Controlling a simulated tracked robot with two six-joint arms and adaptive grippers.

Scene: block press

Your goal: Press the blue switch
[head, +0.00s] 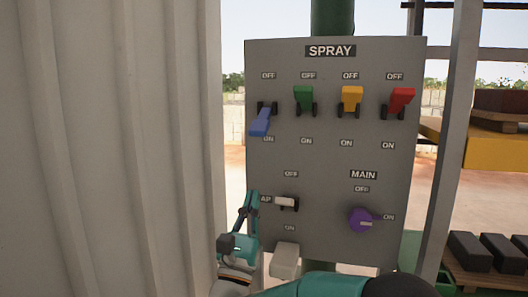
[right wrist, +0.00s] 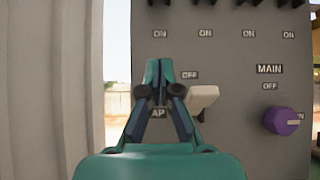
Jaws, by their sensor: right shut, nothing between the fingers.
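The grey SPRAY panel (head: 330,140) stands in front of me. The blue switch (head: 261,121) is at its upper left, and its lever points down toward the ON label. My right gripper (head: 253,193) is below the blue switch, near the panel's lower left. It is shut and empty. In the right wrist view the closed fingertips (right wrist: 159,64) point up, left of the white lever (right wrist: 203,98). The blue switch's lever is not seen there. My left gripper is not in view.
Green (head: 304,97), yellow (head: 351,98) and red (head: 401,101) switches sit right of the blue one, levers up toward OFF. A purple MAIN knob (head: 361,220) is lower right. A corrugated wall (head: 110,140) closes the left side. A post (head: 453,140) stands right.

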